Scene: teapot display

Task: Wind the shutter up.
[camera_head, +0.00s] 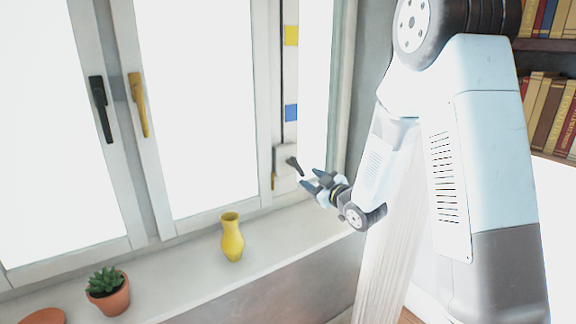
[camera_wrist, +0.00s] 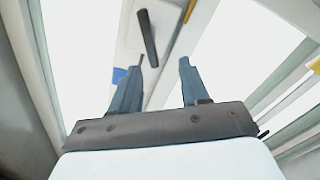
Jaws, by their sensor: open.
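A pale winder box (camera_head: 284,157) is mounted low on the right side of the window frame, with a dark crank handle (camera_head: 294,166) sticking out from it. A dark strap or cord runs up the frame above the box, beside a yellow patch (camera_head: 291,35) and a blue patch (camera_head: 291,112). My gripper (camera_head: 308,179) is open and empty, just to the lower right of the handle. In the wrist view the dark handle (camera_wrist: 148,38) lies beyond the fingertips, toward the left finger. The shutter itself cannot be made out against the bright panes.
A yellow vase (camera_head: 232,240) and a potted succulent (camera_head: 107,292) stand on the sill (camera_head: 185,284), with a terracotta dish (camera_head: 43,316) at lower left. Black (camera_head: 101,108) and yellow (camera_head: 138,104) window handles are further left. Bookshelves stand at right.

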